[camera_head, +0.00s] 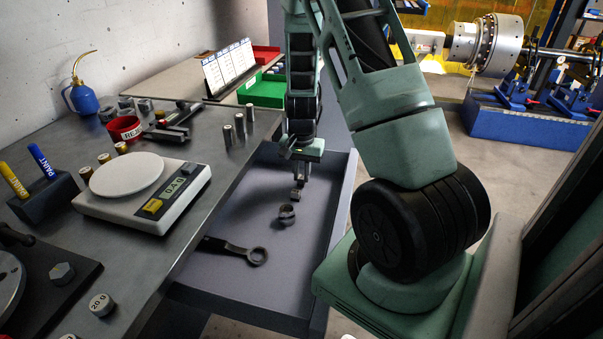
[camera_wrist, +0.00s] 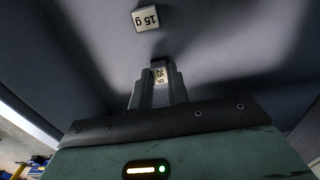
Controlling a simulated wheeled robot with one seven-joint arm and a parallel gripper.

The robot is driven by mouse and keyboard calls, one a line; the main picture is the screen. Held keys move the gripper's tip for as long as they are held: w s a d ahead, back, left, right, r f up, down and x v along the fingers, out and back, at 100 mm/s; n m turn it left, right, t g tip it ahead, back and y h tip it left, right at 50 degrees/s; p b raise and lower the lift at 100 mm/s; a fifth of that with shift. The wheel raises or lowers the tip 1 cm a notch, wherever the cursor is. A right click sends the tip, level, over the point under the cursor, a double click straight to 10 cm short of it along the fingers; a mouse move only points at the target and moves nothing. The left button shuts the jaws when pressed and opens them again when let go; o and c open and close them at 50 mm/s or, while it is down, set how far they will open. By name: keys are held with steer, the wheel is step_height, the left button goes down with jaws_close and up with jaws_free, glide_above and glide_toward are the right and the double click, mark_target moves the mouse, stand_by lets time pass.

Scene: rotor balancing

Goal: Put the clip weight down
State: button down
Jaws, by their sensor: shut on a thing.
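My gripper (camera_head: 300,182) reaches down into the open grey drawer (camera_head: 230,278) beside the bench. In the wrist view my gripper (camera_wrist: 160,80) is shut on a small clip weight (camera_wrist: 159,76) marked 25 g. The held weight shows as a small grey piece (camera_head: 297,194) under the fingers in the head view. I cannot tell whether it touches the drawer floor. Another clip weight (camera_wrist: 146,18), marked 15 g, lies on the drawer floor just beyond the fingertips; it appears as a grey curved piece (camera_head: 287,214) in the head view.
A dark ring spanner (camera_head: 240,250) lies in the drawer in front of the weights. The bench at left holds a scale (camera_head: 145,190) reading about 0.40, a red cup (camera_head: 125,129) and several metal cylinders. Drawer walls surround my gripper; some floor is bare.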

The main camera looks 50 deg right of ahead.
mark_target(301, 177)
steer(key=shift+f, duration=0.1)
steer(key=c, duration=1.3)
jaws_free()
steer(key=shift+c, duration=0.2)
step_height(301, 177, up, 12)
steer(key=p, duration=0.2)
steer(key=a+r+n+y, duration=0.15)
steer(key=a+n, duration=0.25)
steer(key=a, duration=0.7)
steer(key=a+r+n, duration=0.3)
steer(key=a+n, duration=0.1)
steer(key=a, duration=0.7)
steer(key=s+a+r+n, duration=0.3)
steer(key=s+a+n, duration=1)
steer(key=s+a, duration=0.4)
steer(key=shift+a+h, duration=0.45)
steer(key=shift+a, duration=0.35)
